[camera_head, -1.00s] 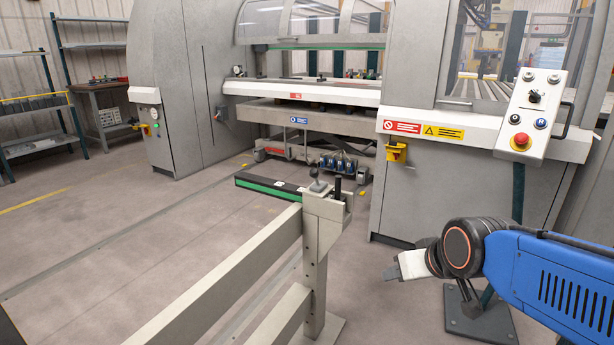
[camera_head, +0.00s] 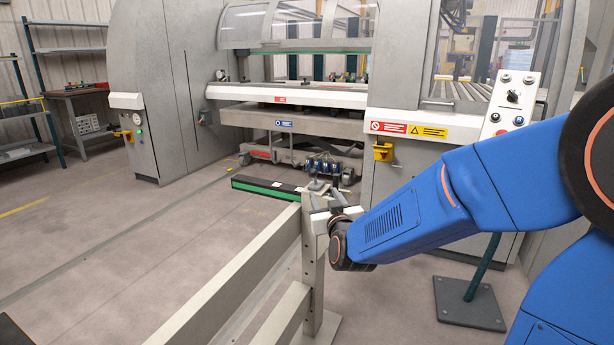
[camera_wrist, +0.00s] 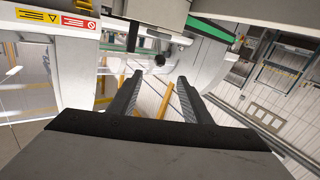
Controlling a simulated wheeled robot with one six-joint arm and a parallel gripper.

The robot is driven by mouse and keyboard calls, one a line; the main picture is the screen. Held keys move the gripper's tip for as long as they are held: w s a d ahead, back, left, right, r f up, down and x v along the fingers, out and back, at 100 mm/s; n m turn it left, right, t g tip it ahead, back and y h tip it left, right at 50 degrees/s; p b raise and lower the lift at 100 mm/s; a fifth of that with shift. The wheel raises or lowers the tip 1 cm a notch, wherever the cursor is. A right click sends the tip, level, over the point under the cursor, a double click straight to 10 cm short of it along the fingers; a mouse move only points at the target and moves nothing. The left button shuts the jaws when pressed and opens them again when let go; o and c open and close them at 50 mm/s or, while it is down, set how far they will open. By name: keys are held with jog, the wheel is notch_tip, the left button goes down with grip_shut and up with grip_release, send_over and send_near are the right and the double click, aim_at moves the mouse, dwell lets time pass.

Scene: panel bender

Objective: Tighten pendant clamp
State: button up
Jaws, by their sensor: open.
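My gripper (camera_head: 323,193) is at the top of the beige fence post (camera_head: 313,265) in the head view, and its body covers most of the fittings there. In the wrist view its two dark fingers (camera_wrist: 160,76) are apart with nothing held. A small dark round knob (camera_wrist: 159,60) shows beyond the fingertips, between them in the picture; I cannot tell its distance. Whether this knob belongs to the pendant clamp is unclear. The pendant, a white control box with knobs (camera_head: 512,98), stands at the right, its lower part hidden by my blue arm.
A beige rail (camera_head: 255,255) runs from the post toward the lower left. A black and green bar (camera_head: 265,190) lies behind the post. The grey panel bender (camera_head: 400,190) fills the back. A dark floor plate (camera_head: 470,305) is at right. Open floor lies left.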

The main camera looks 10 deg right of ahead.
aim_at(314, 176)
jog(key=w, duration=1.7)
jog(key=shift+w+d, duration=0.1)
jog(key=shift+w, duration=0.15)
jog(key=shift+c, duration=0.2)
grip_shut()
